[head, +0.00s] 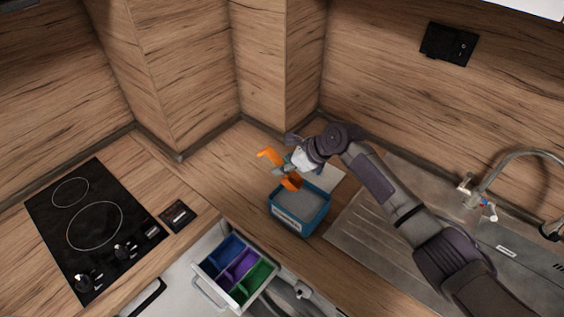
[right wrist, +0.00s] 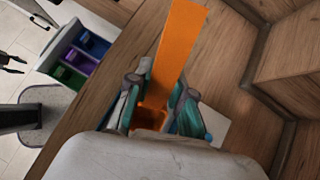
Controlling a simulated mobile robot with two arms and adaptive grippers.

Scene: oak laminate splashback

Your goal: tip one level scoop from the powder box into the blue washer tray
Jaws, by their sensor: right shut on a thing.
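My right gripper (head: 298,169) is shut on an orange scoop (head: 291,182), above the back of the powder box. The scoop's long flat handle also shows between the fingers in the right wrist view (right wrist: 178,50). I cannot tell whether powder is in its cup. The powder box (head: 287,222) is an open teal box with grey powder, on the counter. The washer drawer is pulled out below the counter edge, with blue (head: 226,249), purple (head: 241,265) and green (head: 254,282) compartments. My left gripper (right wrist: 12,62) shows small at the left edge of the right wrist view, its fingers apart.
A black hob (head: 95,230) lies on the left counter. A steel sink with a tap (head: 515,155) is on the right, under my right arm. A white sheet (head: 325,168) lies behind the box. Wooden walls stand close behind; the counter left of the box is clear.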

